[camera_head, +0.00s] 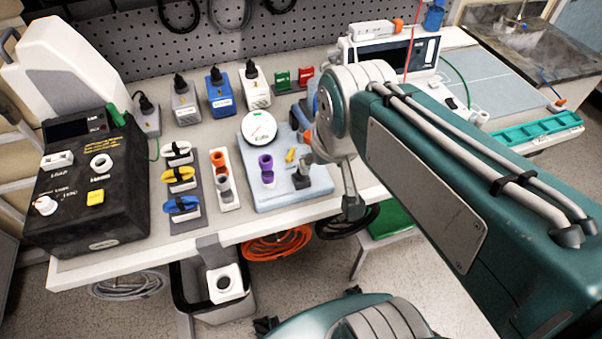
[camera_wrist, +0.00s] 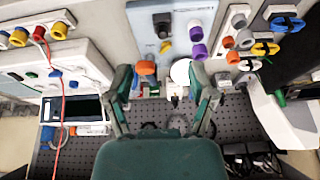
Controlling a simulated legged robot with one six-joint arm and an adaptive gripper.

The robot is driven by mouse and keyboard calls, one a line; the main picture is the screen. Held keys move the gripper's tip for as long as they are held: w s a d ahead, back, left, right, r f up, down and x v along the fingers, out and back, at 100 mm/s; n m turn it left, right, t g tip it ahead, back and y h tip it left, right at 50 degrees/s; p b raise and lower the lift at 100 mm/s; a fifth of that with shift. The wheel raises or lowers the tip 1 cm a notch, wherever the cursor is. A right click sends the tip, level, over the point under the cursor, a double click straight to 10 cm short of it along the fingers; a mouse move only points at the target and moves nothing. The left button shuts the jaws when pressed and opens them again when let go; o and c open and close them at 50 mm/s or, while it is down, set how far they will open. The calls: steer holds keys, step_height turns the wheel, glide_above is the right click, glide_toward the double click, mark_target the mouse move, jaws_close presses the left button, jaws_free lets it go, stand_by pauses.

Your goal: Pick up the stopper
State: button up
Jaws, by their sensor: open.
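I cannot tell for sure which piece is the stopper. A purple stopper-like piece (camera_head: 266,165) stands upright on the light blue board (camera_head: 262,195); it also shows in the wrist view (camera_wrist: 196,33). An orange piece (camera_head: 218,158) and a grey piece (camera_head: 223,184) stand in a white holder to its left. My gripper (camera_head: 330,182) is over the board's right side, to the right of the purple piece. In the wrist view my gripper (camera_wrist: 161,76) has its fingers spread with nothing held between them. The purple piece lies outside the fingers, apart from them.
A round white gauge (camera_head: 259,129), a small yellow piece (camera_head: 290,155) and a dark grey block (camera_head: 301,178) share the board. A rack of coloured clips (camera_head: 181,176) and a black box (camera_head: 85,190) stand left. The pegboard (camera_head: 205,45) rises behind.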

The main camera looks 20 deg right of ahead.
mark_target(301, 176)
steer(key=w+f+m+g, duration=0.1)
steer(key=w+f+g, duration=0.3)
steer(key=w, duration=0.7)
step_height(301, 176, down, 11)
steer(key=shift+w+f, duration=0.1)
steer(key=shift+c, duration=0.3)
steer(key=c, duration=0.9)
